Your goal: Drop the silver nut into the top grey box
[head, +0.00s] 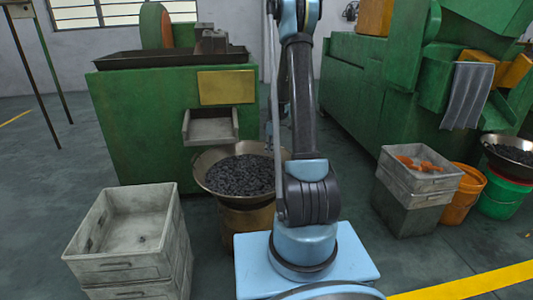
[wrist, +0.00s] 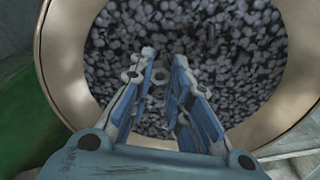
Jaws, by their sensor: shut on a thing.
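My gripper (wrist: 164,58) is over a wide bowl in the wrist view, its fingers shut on a small silver nut (wrist: 159,76). The nut is hard to tell from the grey pieces behind it. A top grey box (head: 118,269) sits on a stack at the lower left, open and seemingly empty. Another grey box (head: 426,183) tops a stack at the right and holds orange pieces.
The bowl (head: 205,181) is full of dark grey pieces and stands on a drum-like base between the left stack and my arm. Green machines (head: 135,125) stand behind. An orange bucket (head: 462,205) and a green bucket are at the right. Floor is clear before the right stack.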

